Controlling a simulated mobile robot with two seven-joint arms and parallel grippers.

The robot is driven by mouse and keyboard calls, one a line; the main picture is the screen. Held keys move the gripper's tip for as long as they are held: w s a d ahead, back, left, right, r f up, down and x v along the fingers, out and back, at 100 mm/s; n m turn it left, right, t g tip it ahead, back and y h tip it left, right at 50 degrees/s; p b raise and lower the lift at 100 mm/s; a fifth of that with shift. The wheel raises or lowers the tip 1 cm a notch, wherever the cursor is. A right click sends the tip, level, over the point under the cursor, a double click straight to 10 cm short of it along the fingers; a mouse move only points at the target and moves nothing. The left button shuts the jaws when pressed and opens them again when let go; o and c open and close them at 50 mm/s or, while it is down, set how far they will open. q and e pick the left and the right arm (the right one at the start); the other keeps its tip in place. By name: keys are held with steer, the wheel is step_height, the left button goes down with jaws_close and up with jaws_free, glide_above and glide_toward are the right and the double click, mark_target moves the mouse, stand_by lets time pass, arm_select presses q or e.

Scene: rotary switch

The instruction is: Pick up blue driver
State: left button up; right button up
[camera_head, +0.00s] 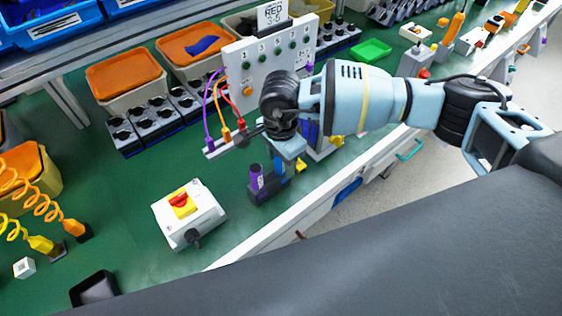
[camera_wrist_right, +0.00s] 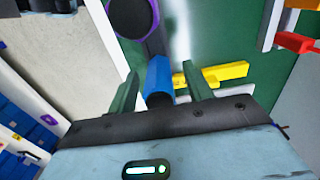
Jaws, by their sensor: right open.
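The blue driver (camera_wrist_right: 158,76) shows its blue handle between the two green fingers of my right gripper (camera_wrist_right: 160,82) in the right wrist view. The fingers stand on either side of it, apart, and I cannot tell whether they touch it. My left gripper is not in view.
A white switch box (camera_head: 189,214) with a red and yellow rotary knob (camera_head: 182,203) lies left of the holder. A white panel (camera_head: 268,62) with cables stands behind my right gripper. Yellow tools (camera_wrist_right: 215,75) lie close to the driver.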

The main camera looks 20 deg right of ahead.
steer(key=shift+f, duration=0.1)
steer(key=c, duration=1.1)
step_height(320, 180, up, 10)
steer(key=o, duration=0.4)
jaws_close()
steer(key=shift+r, duration=0.2)
